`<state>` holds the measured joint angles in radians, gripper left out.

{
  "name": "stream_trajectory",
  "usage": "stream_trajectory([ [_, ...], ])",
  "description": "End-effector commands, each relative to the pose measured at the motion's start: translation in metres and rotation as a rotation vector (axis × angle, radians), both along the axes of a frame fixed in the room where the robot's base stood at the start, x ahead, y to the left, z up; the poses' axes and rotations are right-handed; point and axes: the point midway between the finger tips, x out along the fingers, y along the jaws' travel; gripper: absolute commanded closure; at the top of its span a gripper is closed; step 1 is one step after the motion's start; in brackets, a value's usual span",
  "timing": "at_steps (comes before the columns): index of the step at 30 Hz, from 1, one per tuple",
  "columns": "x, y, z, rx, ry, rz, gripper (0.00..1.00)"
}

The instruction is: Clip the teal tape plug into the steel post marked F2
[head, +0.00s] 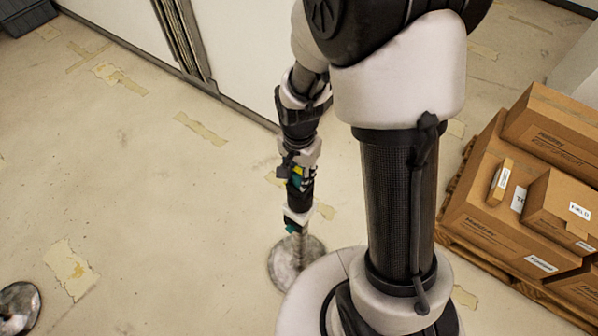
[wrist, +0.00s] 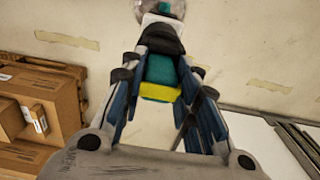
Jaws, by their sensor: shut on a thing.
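My gripper (head: 296,180) hangs at the centre of the head view, pointing down. In the wrist view its fingers (wrist: 160,76) are shut on the teal tape plug (wrist: 161,70), which has a yellow band at its near end. A black piece and a white piece lie just beyond the plug, in line with it. The steel post (head: 302,250) stands below my gripper on a round metal base (head: 282,268), with a white head and a teal patch near its top. I cannot tell whether plug and post touch. No F2 mark is legible.
Another round metal base (head: 17,303) is at the lower left. Cardboard boxes (head: 540,215) sit on a pallet at the right. A white wall panel (head: 235,55) runs behind the arm. The floor (head: 150,210) at left is mostly clear, with worn tape strips.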

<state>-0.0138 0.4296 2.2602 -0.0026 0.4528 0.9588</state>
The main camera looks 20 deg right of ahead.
Motion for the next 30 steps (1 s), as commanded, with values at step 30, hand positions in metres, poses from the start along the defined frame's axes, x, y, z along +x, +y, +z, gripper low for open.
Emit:
stream_trajectory([
  [30, 0.0, 0.0, 0.018, 0.0, -0.001, 0.0, 0.63],
])
